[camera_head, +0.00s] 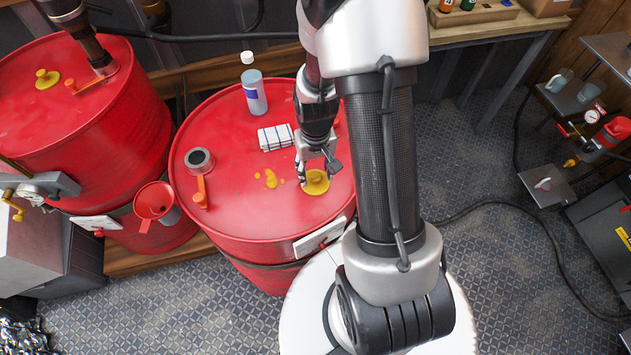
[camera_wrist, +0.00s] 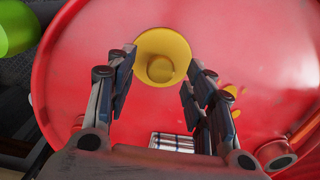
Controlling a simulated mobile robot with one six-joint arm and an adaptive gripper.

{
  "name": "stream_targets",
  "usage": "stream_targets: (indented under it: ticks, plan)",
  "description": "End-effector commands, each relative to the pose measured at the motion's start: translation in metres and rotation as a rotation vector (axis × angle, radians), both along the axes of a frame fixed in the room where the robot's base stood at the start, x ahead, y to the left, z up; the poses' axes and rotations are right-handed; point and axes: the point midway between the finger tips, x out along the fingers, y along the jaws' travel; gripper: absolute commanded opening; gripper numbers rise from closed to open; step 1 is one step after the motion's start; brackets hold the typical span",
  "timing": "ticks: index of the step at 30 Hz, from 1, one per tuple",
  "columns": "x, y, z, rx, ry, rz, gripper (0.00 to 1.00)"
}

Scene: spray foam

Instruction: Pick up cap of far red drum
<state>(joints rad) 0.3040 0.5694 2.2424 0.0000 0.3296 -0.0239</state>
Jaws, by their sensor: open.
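Two red drums show in the head view, one in the middle (camera_head: 225,215) and one at the left (camera_head: 130,130). A round yellow cap (camera_head: 317,182) with a raised knob sits on the middle drum's top, near its front right edge. A similar yellow cap (camera_head: 47,78) is on the left drum. My gripper (camera_head: 318,166) is just above the middle drum's cap. In the wrist view, my gripper (camera_wrist: 160,70) is open and empty, with a finger on either side of the yellow cap (camera_wrist: 160,68). I cannot tell how high the fingertips are above the cap.
On the middle drum are a striped folded cloth (camera_head: 275,137), a blue bottle with a white cap (camera_head: 254,90), a dark ring-shaped fitting (camera_head: 199,160), an orange-handled part (camera_head: 200,192) and yellow spills (camera_head: 270,178). A red funnel (camera_head: 154,202) is between the drums.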

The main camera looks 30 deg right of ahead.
Motion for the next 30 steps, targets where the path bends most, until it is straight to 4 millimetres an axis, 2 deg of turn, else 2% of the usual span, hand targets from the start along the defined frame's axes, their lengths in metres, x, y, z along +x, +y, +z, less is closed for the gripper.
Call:
stream_targets:
  ticks: [1,4,13,30]
  plan:
    - [-0.002,0.002,-0.011,0.001,0.003,0.001,0.48]
    - [-0.001,0.001,-0.022,0.001,0.002,0.000,0.48]
    - [0.000,0.001,-0.025,0.000,-0.001,0.000,0.48]
    - [-0.001,0.001,-0.025,0.000,0.000,0.000,0.10]
